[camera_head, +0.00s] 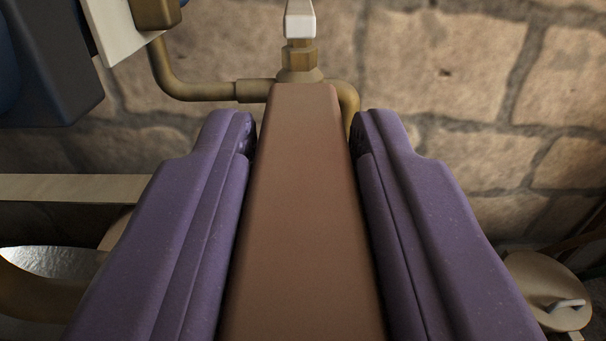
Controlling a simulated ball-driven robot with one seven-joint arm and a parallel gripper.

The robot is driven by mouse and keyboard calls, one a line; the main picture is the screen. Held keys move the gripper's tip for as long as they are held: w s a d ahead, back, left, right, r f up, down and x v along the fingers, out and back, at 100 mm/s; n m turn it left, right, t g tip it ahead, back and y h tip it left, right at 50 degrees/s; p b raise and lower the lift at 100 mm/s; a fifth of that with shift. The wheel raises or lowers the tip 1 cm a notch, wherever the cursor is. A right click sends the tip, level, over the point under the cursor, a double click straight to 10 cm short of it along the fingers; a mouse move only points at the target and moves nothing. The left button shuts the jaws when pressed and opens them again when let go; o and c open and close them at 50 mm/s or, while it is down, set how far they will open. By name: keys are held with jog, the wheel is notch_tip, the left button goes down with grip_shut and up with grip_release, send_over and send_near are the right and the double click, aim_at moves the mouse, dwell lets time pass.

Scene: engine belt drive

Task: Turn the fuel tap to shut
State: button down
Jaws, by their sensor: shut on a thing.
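The fuel tap's brown lever (300,215) runs up the middle of the view from the bottom edge, narrowing toward a brass fitting (299,68). The fitting joins a brass pipe (205,91) that bends away to the left and another bend on the right. A pale block stands above the fitting. My gripper (303,135) has its two purple fingers on either side of the lever and is shut on it. The lever's near end is cut off by the bottom edge, and its lower sides are hidden by the fingers.
A stone wall (445,65) stands behind. A dark blue and grey body (55,75) with a white plate (113,22) is at the upper left. A pale beam (75,187) and a silvery curved part (62,262) lie left. A round tan lid-like thing (540,285) is at the lower right.

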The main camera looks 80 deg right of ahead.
jog(key=c, duration=1)
grip_release()
jog(key=shift+o, duration=0.2)
jog(key=s+a+p, duration=0.1)
jog(key=a, duration=0.6)
jog(key=shift+s+a+p, duration=0.15)
jog(key=shift+a+p, duration=0.15)
jog(key=shift+a, duration=0.05)
